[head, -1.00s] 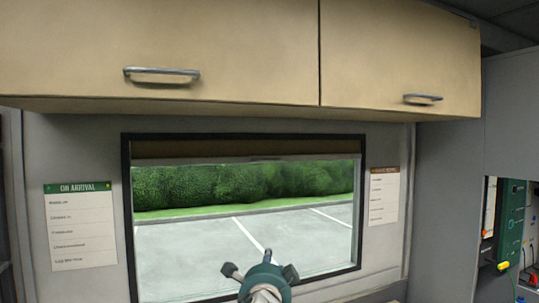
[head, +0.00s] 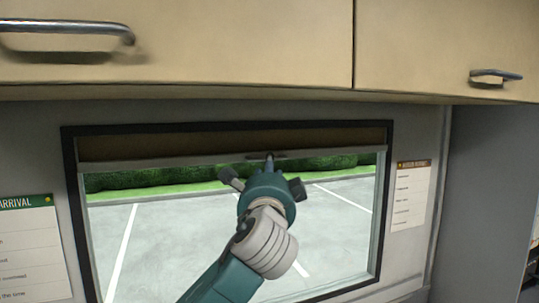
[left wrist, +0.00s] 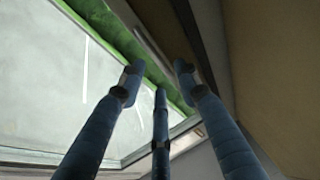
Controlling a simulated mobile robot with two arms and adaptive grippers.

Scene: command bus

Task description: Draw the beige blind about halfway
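The blind (head: 200,145) is a brown-beige strip across the top of the window, mostly rolled up. Its pale bottom bar (head: 180,162) has a small dark pull tab (head: 262,155) near the middle. My left gripper (head: 264,178) reaches up in front of the window, its spread fingers just below the tab. One fingertip overlaps the tab in the head view; I cannot tell whether it touches. In the left wrist view the three blue fingers (left wrist: 158,75) are apart with nothing between them, and the bar (left wrist: 150,38) runs diagonally beyond them. My right gripper is not in view.
Beige overhead cupboards (head: 220,40) with metal handles (head: 65,30) hang above the window, close over the blind. A dark frame (head: 72,200) surrounds the glass. Paper notices hang left (head: 30,250) and right (head: 411,195) of the window. The space before the glass is clear.

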